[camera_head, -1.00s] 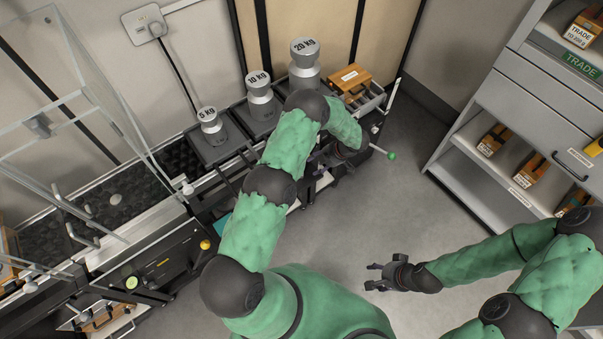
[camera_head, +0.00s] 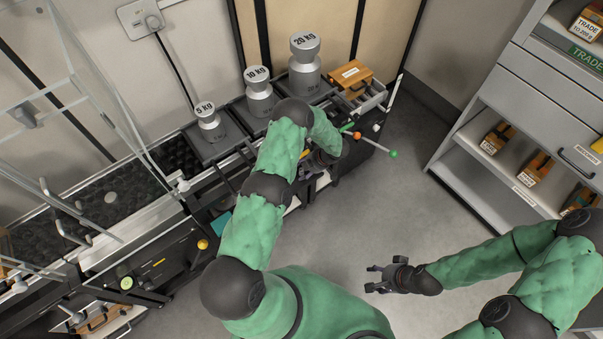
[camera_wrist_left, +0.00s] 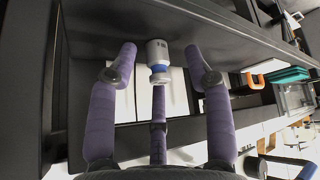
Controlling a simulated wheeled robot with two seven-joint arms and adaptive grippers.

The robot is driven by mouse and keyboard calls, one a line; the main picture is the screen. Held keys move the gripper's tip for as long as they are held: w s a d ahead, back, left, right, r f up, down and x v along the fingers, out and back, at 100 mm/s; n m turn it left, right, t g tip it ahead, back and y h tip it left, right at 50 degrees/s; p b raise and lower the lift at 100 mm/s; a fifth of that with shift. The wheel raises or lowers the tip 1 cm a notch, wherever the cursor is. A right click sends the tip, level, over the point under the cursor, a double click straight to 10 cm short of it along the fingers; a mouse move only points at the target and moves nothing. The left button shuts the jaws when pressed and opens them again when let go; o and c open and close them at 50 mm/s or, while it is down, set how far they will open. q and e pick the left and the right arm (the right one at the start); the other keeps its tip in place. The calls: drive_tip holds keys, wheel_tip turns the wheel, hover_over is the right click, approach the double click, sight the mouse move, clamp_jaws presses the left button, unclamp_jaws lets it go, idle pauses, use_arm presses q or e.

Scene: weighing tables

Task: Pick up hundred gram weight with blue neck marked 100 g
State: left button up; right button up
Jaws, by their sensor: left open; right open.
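A small silver weight with a blue neck (camera_wrist_left: 157,52) is in the left wrist view, between the spread purple fingertips of my left gripper (camera_wrist_left: 160,70). The marking on it is too small to read for sure. The fingers are open, with a gap to the weight on both sides; a third finger points at it from below. In the head view my left gripper (camera_head: 307,170) is at the front edge of the dark bench, partly hidden by my arm, and the weight is hidden there. My right gripper (camera_head: 380,279) is open and empty above the floor.
Large weights marked 5 KG (camera_head: 209,124), 10 KG (camera_head: 259,95) and 20 KG (camera_head: 304,65) stand along the bench. A wooden box (camera_head: 350,76) is at its far end. A rod with a green knob (camera_head: 393,154) sticks out. Shelves (camera_head: 500,165) stand right; the floor between is clear.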

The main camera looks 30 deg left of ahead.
use_arm(q)
clamp_jaws()
